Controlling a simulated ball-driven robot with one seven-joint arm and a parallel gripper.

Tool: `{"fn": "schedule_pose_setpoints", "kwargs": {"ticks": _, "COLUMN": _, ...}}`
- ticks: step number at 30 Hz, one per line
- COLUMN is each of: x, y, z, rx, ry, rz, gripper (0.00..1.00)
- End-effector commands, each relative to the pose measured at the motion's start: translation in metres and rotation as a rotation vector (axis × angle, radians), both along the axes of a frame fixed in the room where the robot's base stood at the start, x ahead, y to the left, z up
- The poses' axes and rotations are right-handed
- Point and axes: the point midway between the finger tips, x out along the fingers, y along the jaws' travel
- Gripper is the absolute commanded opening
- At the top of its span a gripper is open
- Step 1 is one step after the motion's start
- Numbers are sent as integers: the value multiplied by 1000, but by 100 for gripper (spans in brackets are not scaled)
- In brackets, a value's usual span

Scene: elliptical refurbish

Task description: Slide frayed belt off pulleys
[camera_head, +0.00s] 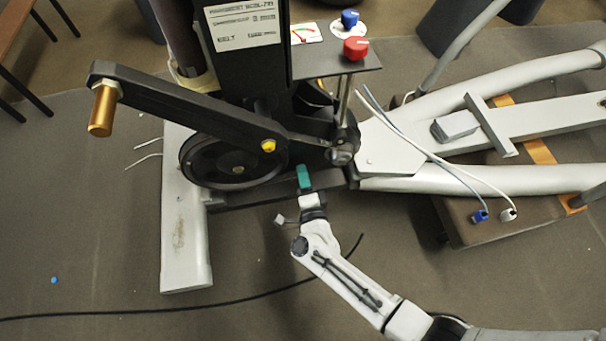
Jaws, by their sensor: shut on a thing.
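The large black pulley wheel (236,163) stands on the machine's frame, behind a black crank arm with a copper-coloured handle (102,110). A smaller dark pulley (342,157) sits to its right, below the red knob. The belt is dark and hard to tell from the black parts around the two wheels; its fraying cannot be made out. My gripper (304,179), with teal at its tip, reaches up from below between the two pulleys. It is shut at the belt's lower side, and the gripped part is hidden by the fingers.
A red knob (357,48) and a blue knob (349,19) top the bracket. Loose cables with blue (480,216) and white (508,214) plugs hang over the grey tubes at right. A black cable (150,313) crosses the floor. Lower left floor is mostly free.

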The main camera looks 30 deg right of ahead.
Motion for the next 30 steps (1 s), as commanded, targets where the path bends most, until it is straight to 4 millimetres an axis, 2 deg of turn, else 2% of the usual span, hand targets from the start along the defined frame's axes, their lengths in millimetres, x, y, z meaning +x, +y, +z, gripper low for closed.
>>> {"fn": "schedule_pose_setpoints", "kwargs": {"ticks": 30, "x": -6, "y": 2, "z": 0, "rx": 0, "ry": 0, "rz": 0, "gripper": 0}}
